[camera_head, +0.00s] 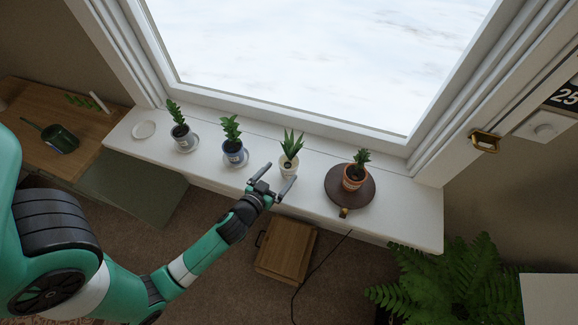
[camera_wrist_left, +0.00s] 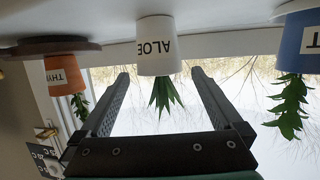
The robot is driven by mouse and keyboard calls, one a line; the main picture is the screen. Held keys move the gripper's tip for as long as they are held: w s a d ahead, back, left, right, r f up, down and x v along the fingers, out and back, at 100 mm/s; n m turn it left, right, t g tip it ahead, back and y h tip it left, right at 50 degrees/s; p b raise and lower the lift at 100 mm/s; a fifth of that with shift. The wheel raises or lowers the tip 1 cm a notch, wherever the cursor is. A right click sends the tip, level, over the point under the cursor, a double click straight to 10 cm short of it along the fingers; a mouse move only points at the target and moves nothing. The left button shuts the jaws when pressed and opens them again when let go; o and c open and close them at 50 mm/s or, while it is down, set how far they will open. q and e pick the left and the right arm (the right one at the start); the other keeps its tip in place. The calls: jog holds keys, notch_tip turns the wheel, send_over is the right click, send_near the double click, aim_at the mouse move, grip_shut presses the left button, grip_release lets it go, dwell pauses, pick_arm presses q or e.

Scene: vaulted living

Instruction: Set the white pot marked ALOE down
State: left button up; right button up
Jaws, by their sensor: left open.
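The white pot marked ALOE (camera_head: 288,168) holds a spiky green plant and stands upright on the white windowsill (camera_head: 400,218). It also shows in the left wrist view (camera_wrist_left: 159,50), upside down in the picture, with its base at the sill. My left gripper (camera_head: 276,178) is open and empty, just in front of the pot. In the left wrist view its two fingers (camera_wrist_left: 160,75) point at the pot from either side, with visible gaps. I see no saucer under this pot. My right gripper is out of view.
A blue pot (camera_head: 235,158) on a saucer stands left of the ALOE pot, and a grey pot (camera_head: 181,131) farther left. An empty white saucer (camera_head: 144,130) lies at the left end. To the right, a terracotta pot (camera_head: 352,181) stands on a dark round board (camera_head: 338,196).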

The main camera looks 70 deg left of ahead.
aim_at(285, 168)
pick_arm(q)
jog(key=x, duration=0.4)
jog(key=shift+w+a, duration=0.1)
jog(key=shift+w, duration=0.15)
jog(key=shift+a, duration=0.1)
jog(key=x, duration=0.5)
jog(key=shift+w+b, duration=0.1)
jog(key=shift+b, duration=0.25)
grip_shut()
jog(key=shift+r, duration=0.15)
